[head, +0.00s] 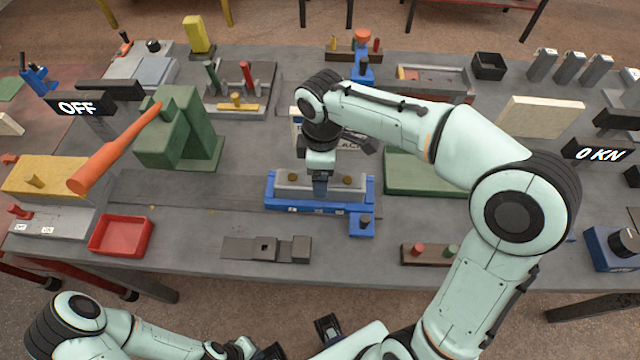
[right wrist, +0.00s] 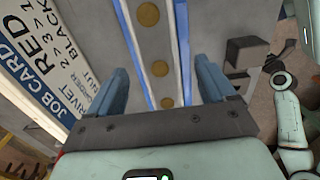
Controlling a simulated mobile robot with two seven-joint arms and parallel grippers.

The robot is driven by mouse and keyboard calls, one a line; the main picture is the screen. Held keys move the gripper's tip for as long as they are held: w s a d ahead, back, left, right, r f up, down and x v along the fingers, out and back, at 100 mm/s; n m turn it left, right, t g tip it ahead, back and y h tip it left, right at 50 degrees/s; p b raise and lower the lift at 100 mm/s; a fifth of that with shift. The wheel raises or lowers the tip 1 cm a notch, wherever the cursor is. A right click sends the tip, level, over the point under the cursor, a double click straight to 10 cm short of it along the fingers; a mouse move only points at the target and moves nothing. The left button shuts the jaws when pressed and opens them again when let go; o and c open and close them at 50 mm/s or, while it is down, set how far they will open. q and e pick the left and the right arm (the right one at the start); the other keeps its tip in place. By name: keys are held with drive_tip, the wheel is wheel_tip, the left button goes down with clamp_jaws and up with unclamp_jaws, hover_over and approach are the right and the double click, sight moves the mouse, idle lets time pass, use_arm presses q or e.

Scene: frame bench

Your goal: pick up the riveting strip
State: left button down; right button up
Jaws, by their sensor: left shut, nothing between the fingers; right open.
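The riveting strip (head: 335,183) is a grey bar with brass discs, lying in a blue fixture (head: 272,200) at the middle of the bench. In the right wrist view the strip (right wrist: 157,42) runs between blue rails. My right gripper (head: 320,190) points down over the strip's middle, hiding part of it. In the right wrist view its two blue fingers (right wrist: 160,82) are apart, one on each side of the strip; I cannot tell whether they touch it. My left gripper (head: 270,352) is low at the bottom edge, shut and empty, away from the strip.
A job card (right wrist: 45,75) stands close behind the fixture. A green press (head: 190,140) with an orange lever is to the left. A red tray (head: 122,236) and a dark slotted bar (head: 240,247) lie in front. A green block (head: 425,175) lies right of the fixture.

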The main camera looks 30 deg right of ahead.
wheel_tip(320, 180, down, 5)
drive_tip(key=shift+w+a+r, duration=0.1)
drive_tip(key=shift+a, duration=0.05)
drive_tip(key=c, duration=1.4)
drive_tip(key=shift+r, duration=0.15)
